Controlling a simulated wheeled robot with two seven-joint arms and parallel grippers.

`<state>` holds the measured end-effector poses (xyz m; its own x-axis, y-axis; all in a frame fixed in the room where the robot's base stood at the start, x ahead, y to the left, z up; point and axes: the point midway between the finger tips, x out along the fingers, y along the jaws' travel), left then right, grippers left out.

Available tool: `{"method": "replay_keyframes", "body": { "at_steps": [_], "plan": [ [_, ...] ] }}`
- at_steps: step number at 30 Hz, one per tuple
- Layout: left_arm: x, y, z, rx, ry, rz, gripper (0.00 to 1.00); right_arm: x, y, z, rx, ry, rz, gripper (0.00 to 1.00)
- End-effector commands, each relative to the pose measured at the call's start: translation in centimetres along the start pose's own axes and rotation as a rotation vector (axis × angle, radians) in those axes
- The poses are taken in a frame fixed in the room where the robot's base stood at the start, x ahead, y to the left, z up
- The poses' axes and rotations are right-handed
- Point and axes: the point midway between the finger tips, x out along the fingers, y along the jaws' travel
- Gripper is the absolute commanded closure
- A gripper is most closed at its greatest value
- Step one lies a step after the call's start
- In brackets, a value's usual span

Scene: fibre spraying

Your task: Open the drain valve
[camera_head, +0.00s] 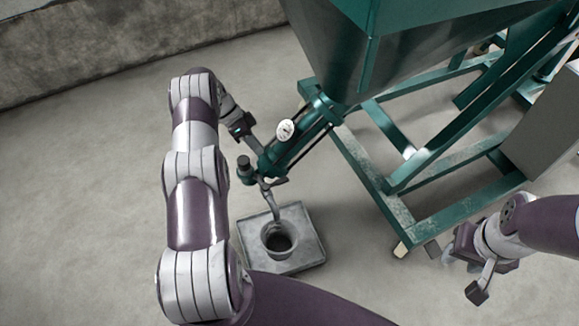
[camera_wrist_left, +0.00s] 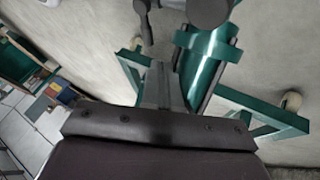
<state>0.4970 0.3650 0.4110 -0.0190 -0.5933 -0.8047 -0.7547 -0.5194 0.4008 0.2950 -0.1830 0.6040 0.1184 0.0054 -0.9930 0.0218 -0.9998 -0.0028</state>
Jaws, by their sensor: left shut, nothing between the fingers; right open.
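The drain valve sits at the lower end of the green pipe (camera_head: 290,152) under the hopper. A dark round knob or cap (camera_head: 244,164) stands beside the pipe end, and a grey spout (camera_head: 274,205) curves down from it. Which part is the valve's handle is hard to tell. My left gripper (camera_head: 258,146) is shut and empty, close to the pipe's upper left side; contact cannot be told. In the left wrist view its fingers (camera_wrist_left: 161,78) lie beside the green pipe (camera_wrist_left: 204,65), below dark round parts (camera_wrist_left: 208,12). My right gripper (camera_head: 462,276) is open at the lower right, away from the valve.
A grey bucket (camera_head: 279,231) stands on a square tray (camera_head: 310,228) below the spout. The green hopper (camera_head: 405,60) and its wheeled frame (camera_head: 370,180) fill the upper right. A round white gauge (camera_head: 285,130) sits on the pipe. Concrete floor (camera_head: 80,190) is clear at left.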

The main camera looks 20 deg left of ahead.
Motion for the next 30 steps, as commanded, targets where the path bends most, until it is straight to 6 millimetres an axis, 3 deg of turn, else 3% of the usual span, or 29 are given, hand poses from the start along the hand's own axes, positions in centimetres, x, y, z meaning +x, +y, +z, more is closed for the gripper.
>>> {"method": "replay_keyframes", "body": {
  "at_steps": [13,24,30],
  "plan": [
    [0.5,0.2,-0.2,-0.045,0.007,0.008,1.0,0.2,0.0,0.0,0.0,0.0,0.0,0.57],
    [7.2,0.1,-0.1,-0.043,0.006,0.008,1.0,2.7,0.0,0.3,0.0,0.0,0.0,0.57],
    [9.6,0.2,-0.2,-0.042,0.007,0.008,1.0,3.4,0.0,0.4,0.0,0.0,0.0,0.57]
  ]
}}
